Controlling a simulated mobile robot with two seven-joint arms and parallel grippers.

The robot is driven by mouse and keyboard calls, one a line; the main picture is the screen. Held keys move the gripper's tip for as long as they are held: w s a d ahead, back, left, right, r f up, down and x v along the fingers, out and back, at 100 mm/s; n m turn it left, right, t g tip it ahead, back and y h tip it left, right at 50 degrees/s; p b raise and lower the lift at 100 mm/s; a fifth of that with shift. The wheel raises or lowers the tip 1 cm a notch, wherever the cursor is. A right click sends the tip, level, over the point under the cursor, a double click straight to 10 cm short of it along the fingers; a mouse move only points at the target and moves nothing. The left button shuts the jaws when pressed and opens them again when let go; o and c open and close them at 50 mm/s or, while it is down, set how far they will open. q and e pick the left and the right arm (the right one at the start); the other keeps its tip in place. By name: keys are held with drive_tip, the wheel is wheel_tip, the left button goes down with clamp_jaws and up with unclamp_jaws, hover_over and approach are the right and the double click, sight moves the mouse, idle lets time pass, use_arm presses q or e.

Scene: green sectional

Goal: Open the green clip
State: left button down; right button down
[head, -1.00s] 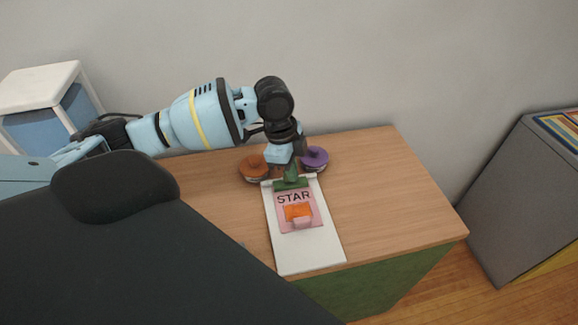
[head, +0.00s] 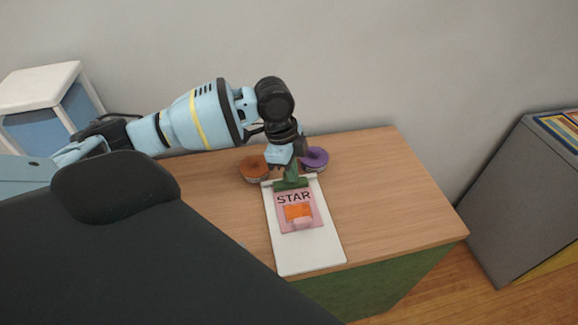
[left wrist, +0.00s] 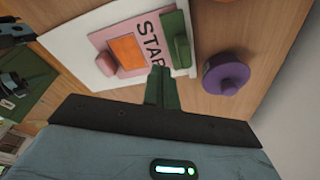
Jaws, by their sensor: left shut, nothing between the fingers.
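The green clip (head: 284,186) lies across the top end of a white board (head: 318,256). It also shows in the left wrist view (left wrist: 177,40). A pink card (head: 284,222) marked STAR, with an orange patch, lies on the board just below the clip. My left gripper (head: 291,178) points down at the clip from above. In the left wrist view its green fingers (left wrist: 159,72) are together and empty, with the tips beside the clip over the lettering. Whether they touch the clip I cannot tell. My right gripper is not in view.
An orange-brown round object (head: 253,169) and a purple round knobbed object (head: 316,158) sit on the wooden top (head: 390,205) either side of the board's upper end. The wooden top is clear to the right. A grey cabinet (head: 525,200) stands farther right.

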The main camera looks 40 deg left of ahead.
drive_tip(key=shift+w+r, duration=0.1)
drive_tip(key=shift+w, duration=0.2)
use_arm(q)
drive_tip(key=shift+f, duration=0.25)
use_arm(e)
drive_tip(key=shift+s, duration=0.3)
use_arm(q)
drive_tip(key=shift+f, duration=0.4)
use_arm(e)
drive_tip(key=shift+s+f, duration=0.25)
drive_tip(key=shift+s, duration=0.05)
use_arm(q)
drive_tip(key=shift+f, duration=0.15)
drive_tip(key=shift+f, duration=0.3)
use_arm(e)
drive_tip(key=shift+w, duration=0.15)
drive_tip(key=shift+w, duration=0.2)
use_arm(q)
drive_tip(key=shift+w+a, duration=0.3)
drive_tip(key=shift+a, duration=0.05)
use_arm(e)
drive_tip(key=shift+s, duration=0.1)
